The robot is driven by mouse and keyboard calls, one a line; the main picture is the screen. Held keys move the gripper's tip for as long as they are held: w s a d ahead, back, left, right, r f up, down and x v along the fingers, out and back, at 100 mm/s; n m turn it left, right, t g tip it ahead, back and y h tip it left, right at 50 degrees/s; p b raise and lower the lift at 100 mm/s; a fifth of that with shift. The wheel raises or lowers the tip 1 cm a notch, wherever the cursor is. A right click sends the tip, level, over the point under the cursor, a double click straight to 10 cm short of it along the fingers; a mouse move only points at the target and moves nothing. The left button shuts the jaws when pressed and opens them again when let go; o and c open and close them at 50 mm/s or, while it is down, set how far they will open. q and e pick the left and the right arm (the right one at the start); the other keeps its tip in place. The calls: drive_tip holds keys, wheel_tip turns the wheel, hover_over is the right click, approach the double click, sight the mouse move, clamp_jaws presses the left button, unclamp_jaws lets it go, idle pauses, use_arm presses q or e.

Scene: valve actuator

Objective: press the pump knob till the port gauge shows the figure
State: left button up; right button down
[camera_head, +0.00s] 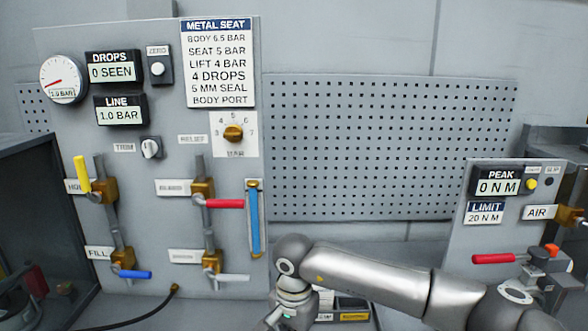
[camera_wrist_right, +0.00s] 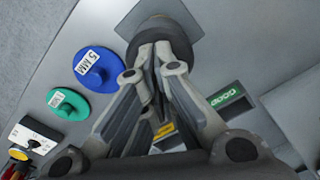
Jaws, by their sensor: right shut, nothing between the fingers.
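In the right wrist view a dark round knob (camera_wrist_right: 163,30), which looks like the pump knob, sits on a grey square plate. My right gripper (camera_wrist_right: 158,62) is shut and empty, its fingertips at the knob; I cannot tell whether they touch. A small display with green figures (camera_wrist_right: 225,97), perhaps the port gauge, is right of the fingers, too small to read. In the head view my right gripper (camera_head: 283,318) is at the bottom edge, mostly cut off. A round dial (camera_head: 63,79) and a LINE display (camera_head: 120,111) both show 1.0 BAR. My left gripper is not in view.
A blue disc marked 5 MM (camera_wrist_right: 95,69) and a green disc (camera_wrist_right: 68,104) lie left of the fingers. The valve panel (camera_head: 150,225) carries several levers. The METAL SEAT card (camera_head: 217,62) lists figures. A PEAK panel (camera_head: 485,225) stands right, beyond my right arm.

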drive_tip(key=shift+f+b, duration=2.6)
drive_tip(key=shift+f, duration=0.35)
drive_tip(key=shift+r, duration=0.2)
drive_tip(key=shift+r+p, duration=1.1)
drive_tip(key=shift+r, duration=2.35)
drive_tip(key=shift+f, duration=0.1)
